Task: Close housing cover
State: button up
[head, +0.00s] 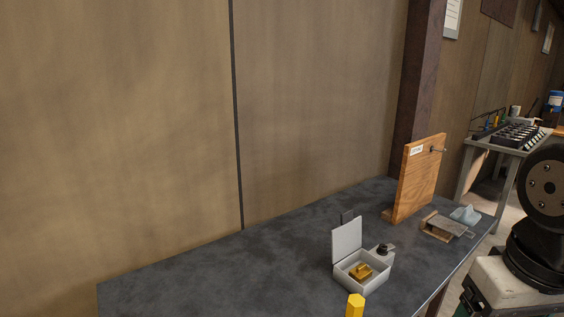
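The housing (361,283) is a small light grey box on the dark bench top, right of the bench's middle. Its cover (346,241) stands open, roughly upright at the left rear side of the box. A gold-coloured part (360,271) sits inside the box. A small dark knob on a grey piece is at the box's right rear. My gripper is not in view; only a black joint of my arm shows at the right edge, apart from the housing.
A yellow post (355,306) stands in front of the box at the bottom edge. A wooden board (419,178) with a peg stands upright behind it, with a small wood-and-metal piece (444,227) to the right. The bench (220,285) is clear on the left. A wall runs behind.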

aim_at(347, 239)
jog(key=k, duration=1.2)
jog(key=z, duration=0.85)
jog(key=i, duration=1.3)
jog(key=u, duration=0.6)
jog(key=i, duration=0.45)
jog(key=u, duration=0.3)
